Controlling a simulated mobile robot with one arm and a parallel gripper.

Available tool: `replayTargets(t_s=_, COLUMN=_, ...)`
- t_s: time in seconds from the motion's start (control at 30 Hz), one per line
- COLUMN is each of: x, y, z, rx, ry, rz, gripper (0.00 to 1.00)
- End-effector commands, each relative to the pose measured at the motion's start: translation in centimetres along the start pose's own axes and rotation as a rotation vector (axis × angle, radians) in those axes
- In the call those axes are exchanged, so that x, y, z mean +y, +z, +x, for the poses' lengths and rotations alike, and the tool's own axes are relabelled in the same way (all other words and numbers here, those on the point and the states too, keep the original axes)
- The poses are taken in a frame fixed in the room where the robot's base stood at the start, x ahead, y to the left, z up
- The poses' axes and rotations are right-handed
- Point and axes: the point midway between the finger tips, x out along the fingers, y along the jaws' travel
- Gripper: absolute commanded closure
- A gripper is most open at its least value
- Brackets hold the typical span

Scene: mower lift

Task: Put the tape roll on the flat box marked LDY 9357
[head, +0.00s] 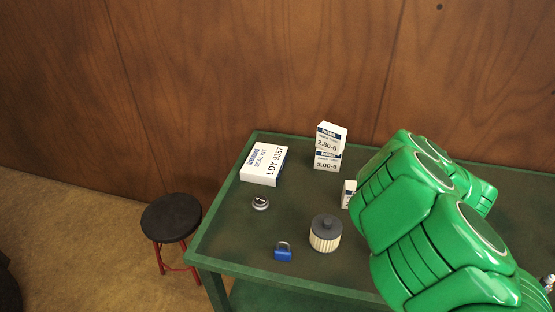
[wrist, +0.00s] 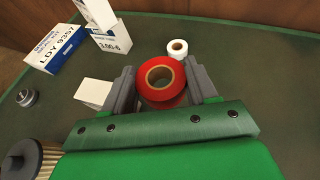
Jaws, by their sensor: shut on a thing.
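The red tape roll (wrist: 178,90) with a tan core is between the two grey fingers of my gripper (wrist: 161,78) in the wrist view. My gripper is shut on it. The flat box marked LDY 9357 (head: 264,164) lies at the far left corner of the green table in the head view. It also shows at the upper left of the wrist view (wrist: 56,48), to the left of my gripper and apart from it. In the head view my green arm hides the gripper and the tape roll.
Two stacked small boxes (head: 328,148) stand right of the flat box. A round metal part (head: 261,203), a blue padlock (head: 283,252) and a black-topped filter (head: 326,234) stand nearer. A white roll (wrist: 177,47) is beyond my gripper. A stool (head: 171,217) stands left of the table.

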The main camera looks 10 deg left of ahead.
Motion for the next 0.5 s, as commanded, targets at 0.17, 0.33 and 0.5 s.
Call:
replayTargets(t_s=0.17, x=5.3, y=1.8, z=2.9, rx=0.0, ry=0.079, rz=-0.032, gripper=0.73)
replayTargets(t_s=0.33, x=10.5, y=3.3, z=5.2, rx=0.0, ry=0.149, rz=-0.062, gripper=0.73)
replayTargets(t_s=0.5, x=15.8, y=4.6, z=7.1, rx=0.001, ry=0.218, rz=-0.09, gripper=0.73)
